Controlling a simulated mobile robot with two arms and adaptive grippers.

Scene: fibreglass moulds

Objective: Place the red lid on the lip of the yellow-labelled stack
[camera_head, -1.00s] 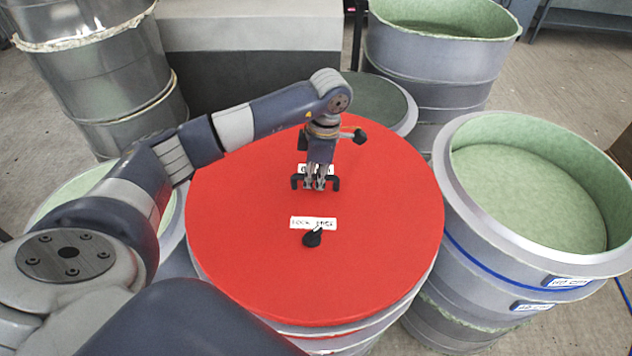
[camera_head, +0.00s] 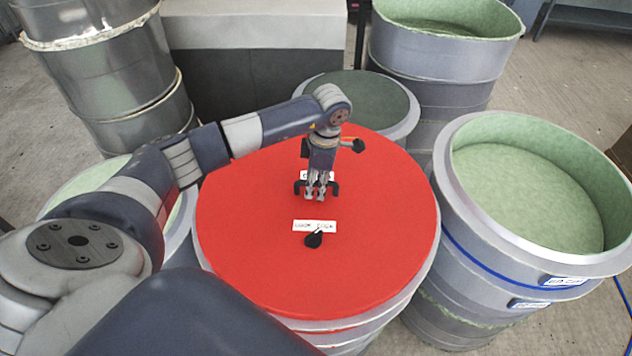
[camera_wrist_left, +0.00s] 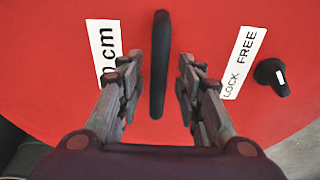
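The round red lid (camera_head: 370,250) lies face up over a grey round stack (camera_head: 345,338) in the middle of the head view. It has a black bar handle (camera_head: 298,187), a white label and a black knob (camera_head: 313,240) beside a "LOCK FREE" label. My left gripper (camera_head: 316,194) is at the handle, fingers pointing down. In the left wrist view the left gripper (camera_wrist_left: 158,82) is open, with the handle (camera_wrist_left: 160,62) between its fingers and a gap on each side. The lid hides most of the stack's lip. No yellow label shows. My right gripper is out of view.
A blue-banded stack (camera_head: 470,255) with an open, green-lined top stands close on the right. Another open mould (camera_head: 95,185) is at left, partly behind my arm. More moulds (camera_head: 445,70), a metal drum stack (camera_head: 110,85) and a grey block (camera_head: 250,30) stand behind.

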